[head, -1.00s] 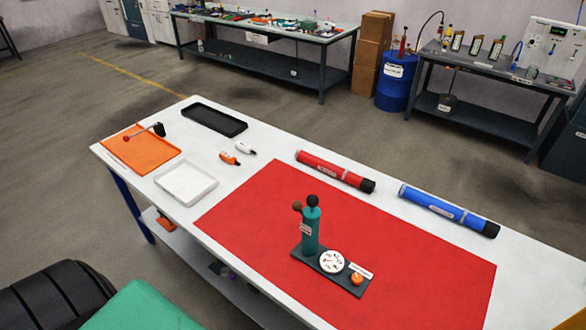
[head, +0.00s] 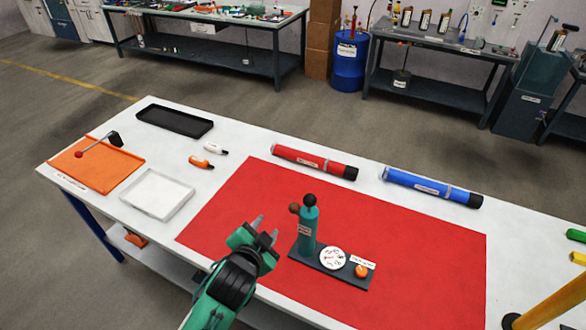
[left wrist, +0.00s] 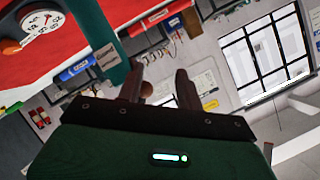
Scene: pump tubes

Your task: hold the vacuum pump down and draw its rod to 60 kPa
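The vacuum pump has an upright teal cylinder (head: 307,234) with a black ball (head: 310,200) on top and a brown ball (head: 294,208) beside it. Its dark base (head: 310,257) lies on the red mat (head: 410,248) and carries a white dial gauge (head: 332,258) and an orange knob (head: 361,271). My left gripper (head: 266,228) is open and empty, left of the pump and apart from it. In the left wrist view the gripper (left wrist: 160,84) shows its spread fingers, with the teal cylinder (left wrist: 101,42) and gauge (left wrist: 42,22) at upper left. The gauge reading is too small to tell.
A red tube (head: 314,162) and a blue tube (head: 430,187) lie behind the mat. A white tray (head: 157,194), orange tray (head: 97,172) and black tray (head: 174,121) stand at left. A yellow bar (head: 555,302) enters at lower right. The mat right of the pump is clear.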

